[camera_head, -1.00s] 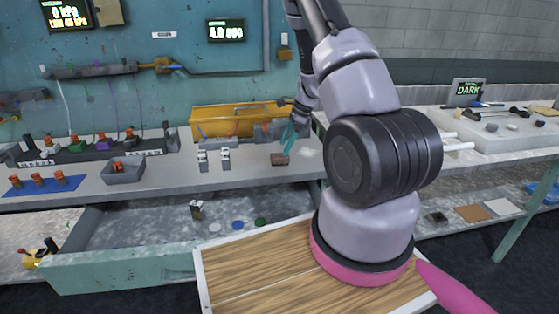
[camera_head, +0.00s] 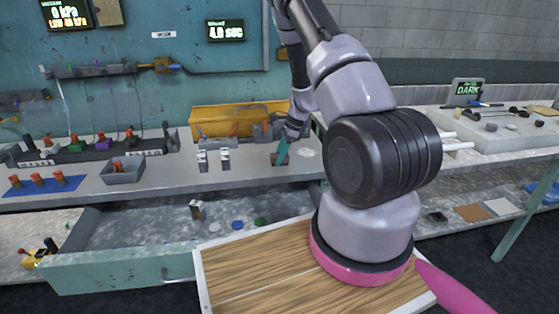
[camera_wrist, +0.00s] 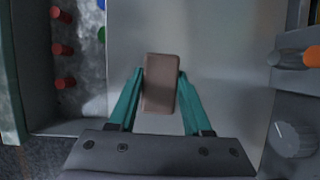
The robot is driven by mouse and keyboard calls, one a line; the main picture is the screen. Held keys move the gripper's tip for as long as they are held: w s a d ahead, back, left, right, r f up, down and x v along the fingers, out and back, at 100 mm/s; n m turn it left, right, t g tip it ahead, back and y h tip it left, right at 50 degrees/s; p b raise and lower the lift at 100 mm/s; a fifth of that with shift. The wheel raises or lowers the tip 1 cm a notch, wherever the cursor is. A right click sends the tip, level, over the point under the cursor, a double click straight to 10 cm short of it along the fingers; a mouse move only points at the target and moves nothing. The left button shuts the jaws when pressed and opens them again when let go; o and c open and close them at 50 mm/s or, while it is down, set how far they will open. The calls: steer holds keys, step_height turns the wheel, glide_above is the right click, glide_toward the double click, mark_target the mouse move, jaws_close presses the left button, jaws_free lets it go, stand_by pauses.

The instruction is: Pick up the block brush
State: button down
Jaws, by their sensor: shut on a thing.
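The block brush (camera_wrist: 160,84) is a brown, rounded rectangular block in the wrist view, lying between the two teal fingers of my gripper (camera_wrist: 158,82). The fingers touch its two long sides, and my gripper is shut on it. In the head view the brush (camera_head: 280,160) is a small brown patch at the grey bench's front part, partly hidden by the teal fingers (camera_head: 282,149). I cannot tell whether it still touches the bench.
Two small metal clips (camera_head: 213,160) stand to the left and a yellow bin (camera_head: 235,120) is behind. An open drawer (camera_head: 150,235) lies below. A grey tray (camera_head: 122,172) is further left.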

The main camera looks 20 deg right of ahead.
steer(key=shift+r, duration=0.1)
step_height(320, 180, up, 10)
steer(key=shift+f, duration=0.1)
stand_by(0.3)
